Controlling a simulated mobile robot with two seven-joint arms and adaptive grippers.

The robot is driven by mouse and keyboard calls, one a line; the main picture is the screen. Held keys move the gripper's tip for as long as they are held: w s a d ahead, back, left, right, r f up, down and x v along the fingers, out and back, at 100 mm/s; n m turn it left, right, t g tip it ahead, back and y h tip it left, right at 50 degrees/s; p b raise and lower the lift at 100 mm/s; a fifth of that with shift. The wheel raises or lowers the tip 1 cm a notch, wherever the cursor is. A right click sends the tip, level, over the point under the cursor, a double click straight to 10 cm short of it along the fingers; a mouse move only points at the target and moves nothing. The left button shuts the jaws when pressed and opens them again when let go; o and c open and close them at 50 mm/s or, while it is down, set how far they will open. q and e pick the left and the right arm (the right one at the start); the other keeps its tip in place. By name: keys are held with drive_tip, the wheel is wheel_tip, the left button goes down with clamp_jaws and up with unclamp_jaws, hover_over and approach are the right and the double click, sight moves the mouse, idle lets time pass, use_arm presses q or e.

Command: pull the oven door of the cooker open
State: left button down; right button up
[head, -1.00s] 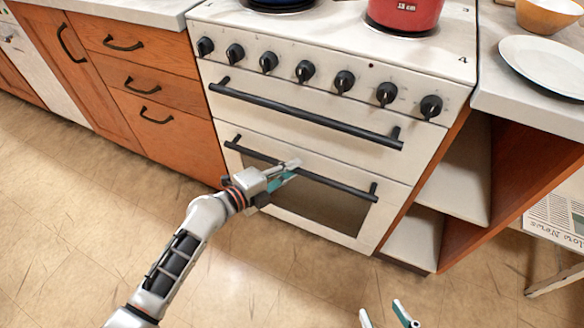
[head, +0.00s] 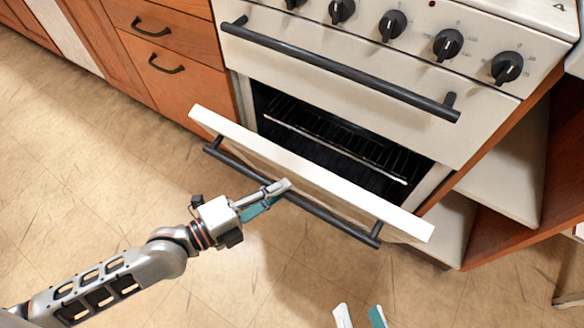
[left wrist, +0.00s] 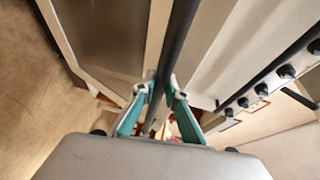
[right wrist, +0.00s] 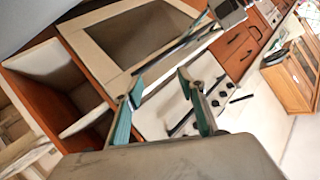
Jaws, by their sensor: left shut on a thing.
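The white cooker (head: 400,95) stands in the upper right of the head view. Its oven door (head: 330,180) is tilted partly open, and the dark oven inside with a wire rack (head: 335,145) shows behind it. The door's black bar handle (head: 330,215) runs along its outer face. My left gripper (head: 277,189) is shut on the handle near its middle. In the left wrist view the handle (left wrist: 180,40) passes between the fingers. My right gripper (head: 360,316) is open and empty at the bottom edge of the head view, apart from the door; its fingers also show in the right wrist view (right wrist: 158,88).
An upper black bar (head: 335,68) and several knobs (head: 393,25) are on the cooker's front above the oven. Wooden drawers (head: 165,65) stand to the left, and an open shelf unit (head: 510,170) to the right. The tiled floor before the door is clear apart from my arms.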

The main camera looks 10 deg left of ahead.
use_arm(q)
drive_tip(key=s+a+f+t, duration=0.1)
drive_tip(key=s+a+f, duration=0.2)
drive_tip(key=s+f, duration=0.4)
drive_tip(key=shift+s+f+m+h+b, duration=0.25)
drive_tip(key=shift+s+h+b, duration=0.2)
drive_tip(key=shift+s, duration=0.8)
use_arm(e)
drive_tip(key=shift+s+a+f+m, duration=0.1)
drive_tip(key=shift+s+a+m, duration=0.15)
drive_tip(key=shift+a+m, duration=0.5)
use_arm(q)
drive_tip(key=shift+a, duration=0.1)
use_arm(e)
drive_tip(key=shift+d, duration=0.2)
